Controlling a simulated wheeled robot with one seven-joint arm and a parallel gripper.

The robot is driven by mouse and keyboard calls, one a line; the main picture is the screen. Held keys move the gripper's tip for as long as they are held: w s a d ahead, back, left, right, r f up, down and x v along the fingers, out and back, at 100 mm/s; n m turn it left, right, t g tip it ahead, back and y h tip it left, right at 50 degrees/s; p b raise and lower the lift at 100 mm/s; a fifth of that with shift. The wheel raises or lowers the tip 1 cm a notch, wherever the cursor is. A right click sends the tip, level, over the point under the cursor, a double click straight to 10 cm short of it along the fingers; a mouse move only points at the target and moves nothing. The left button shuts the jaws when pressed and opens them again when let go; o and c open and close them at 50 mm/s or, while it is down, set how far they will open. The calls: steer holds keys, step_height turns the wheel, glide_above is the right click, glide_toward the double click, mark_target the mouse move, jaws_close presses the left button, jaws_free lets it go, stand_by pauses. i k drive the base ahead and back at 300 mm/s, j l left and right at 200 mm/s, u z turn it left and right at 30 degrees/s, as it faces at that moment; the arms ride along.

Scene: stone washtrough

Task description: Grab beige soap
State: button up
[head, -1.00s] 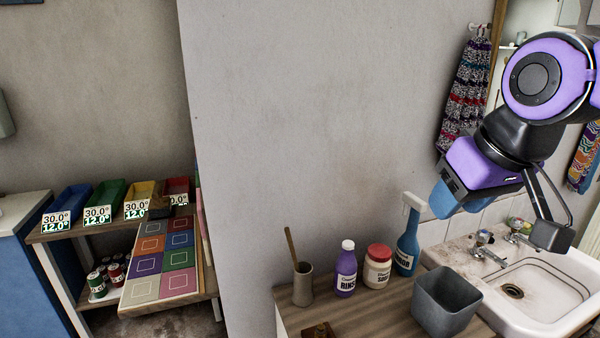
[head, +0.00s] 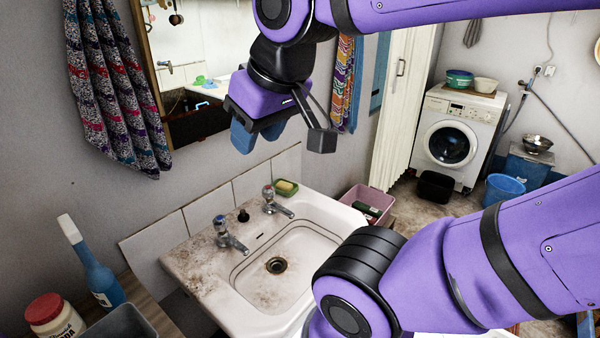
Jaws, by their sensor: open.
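The beige soap (head: 285,186) is a small pale bar lying in a green soap dish (head: 286,190). The dish stands on the back right corner of the white sink (head: 245,300), beside the right tap. My gripper (head: 282,143) hangs above the back of the sink, higher than the soap and apart from it. Its jaws are open and nothing shows between them.
Two taps (head: 228,238) stand on the sink's stained back ledge. A pink crate (head: 366,198) and a washing machine (head: 455,135) stand to the right.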

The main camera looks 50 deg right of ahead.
mark_target(285, 186)
steer(key=l, duration=2.5)
steer(key=i, duration=0.1)
